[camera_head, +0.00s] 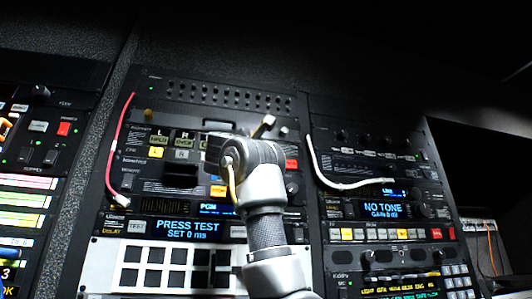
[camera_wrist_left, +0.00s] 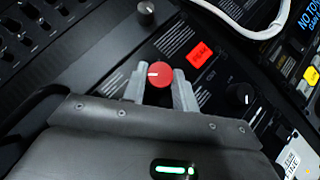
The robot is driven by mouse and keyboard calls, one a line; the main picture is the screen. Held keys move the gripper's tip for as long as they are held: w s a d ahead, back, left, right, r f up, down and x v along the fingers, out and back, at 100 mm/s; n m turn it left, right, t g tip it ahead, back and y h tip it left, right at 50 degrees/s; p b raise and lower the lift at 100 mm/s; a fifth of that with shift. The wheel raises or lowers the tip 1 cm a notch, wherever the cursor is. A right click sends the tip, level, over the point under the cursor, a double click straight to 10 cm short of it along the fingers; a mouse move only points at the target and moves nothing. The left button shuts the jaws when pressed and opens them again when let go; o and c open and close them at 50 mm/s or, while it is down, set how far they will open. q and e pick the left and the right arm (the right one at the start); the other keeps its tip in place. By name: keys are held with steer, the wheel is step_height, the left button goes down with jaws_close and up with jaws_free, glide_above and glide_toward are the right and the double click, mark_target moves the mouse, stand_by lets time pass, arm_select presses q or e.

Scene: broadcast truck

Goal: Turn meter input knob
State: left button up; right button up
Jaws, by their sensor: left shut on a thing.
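A round red knob (camera_wrist_left: 159,74) with a white pointer mark sits on a dark panel in the left wrist view. My left gripper (camera_wrist_left: 158,88) has one grey finger on each side of it and is shut on it. The pointer mark faces left in that view. In the head view my left gripper (camera_head: 247,152) is up against the middle rack, and it hides the red knob and its own fingertips. My right gripper is in neither view.
A lit red button (camera_wrist_left: 200,55), a grey knob (camera_wrist_left: 147,14) and a black knob (camera_wrist_left: 241,95) are close around the gripper. A white cable (camera_head: 325,175) hangs on the right rack, and a red cable (camera_head: 113,150) on the left. A "PRESS TEST" display (camera_head: 188,230) is below.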

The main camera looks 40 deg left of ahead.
arm_select(q)
steer(key=shift+f, duration=0.1)
steer(key=o, duration=1)
steer(key=b+v, duration=0.8)
steer(key=v, duration=0.2)
steer(key=shift+s+d, duration=0.1)
steer(key=shift+s, duration=0.3)
steer(key=shift+w, duration=0.1)
